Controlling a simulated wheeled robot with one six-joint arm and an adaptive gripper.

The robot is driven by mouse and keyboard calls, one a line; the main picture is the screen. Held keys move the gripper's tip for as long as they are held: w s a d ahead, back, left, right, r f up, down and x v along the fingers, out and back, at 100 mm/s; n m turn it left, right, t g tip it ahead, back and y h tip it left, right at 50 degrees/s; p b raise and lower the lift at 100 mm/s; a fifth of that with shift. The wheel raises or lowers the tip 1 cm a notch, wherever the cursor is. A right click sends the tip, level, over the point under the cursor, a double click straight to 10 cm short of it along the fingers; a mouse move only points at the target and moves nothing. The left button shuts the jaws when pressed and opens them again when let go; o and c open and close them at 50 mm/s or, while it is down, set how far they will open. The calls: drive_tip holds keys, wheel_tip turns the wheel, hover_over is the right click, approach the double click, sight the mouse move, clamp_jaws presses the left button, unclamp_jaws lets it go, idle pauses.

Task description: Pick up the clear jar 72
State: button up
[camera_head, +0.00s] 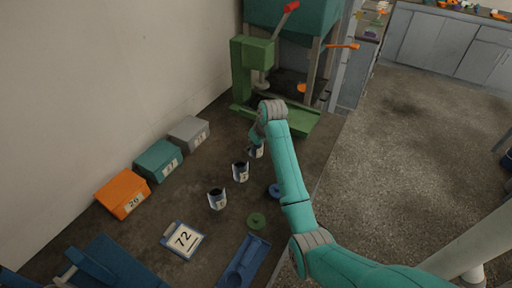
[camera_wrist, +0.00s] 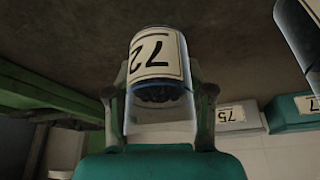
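The clear jar 72 (camera_wrist: 157,63) shows upside down in the wrist view, with a label reading 72, dark contents and a clear upper part. My gripper (camera_wrist: 158,80) has one finger on each side of it, and both fingertips appear to press against its sides. In the head view my gripper (camera_head: 255,139) is over the farthest jar in a row, and this jar (camera_head: 257,151) is partly hidden by the arm. I cannot tell whether its base touches the bench.
Two similar jars (camera_head: 240,171) (camera_head: 217,199) stand nearer. An orange bin (camera_head: 115,189), teal bin (camera_head: 151,158) and grey bin (camera_head: 182,130) line the wall. A green press (camera_head: 242,75) stands behind. A card marked 72 (camera_head: 184,239) lies in front.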

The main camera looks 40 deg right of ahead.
drive_tip(key=shift+r, duration=0.15)
wheel_tip(320, 180, up, 9)
drive_tip(key=shift+r, duration=0.1)
drive_tip(key=shift+f, duration=3.2)
drive_tip(key=shift+c, duration=0.2)
wheel_tip(320, 180, down, 3)
drive_tip(key=shift+f, duration=0.15)
drive_tip(key=shift+s+f, duration=0.2)
drive_tip(key=shift+f, duration=0.4)
drive_tip(key=shift+a, duration=0.1)
drive_tip(key=shift+w+r, duration=0.15)
drive_tip(key=shift+r, duration=1.95)
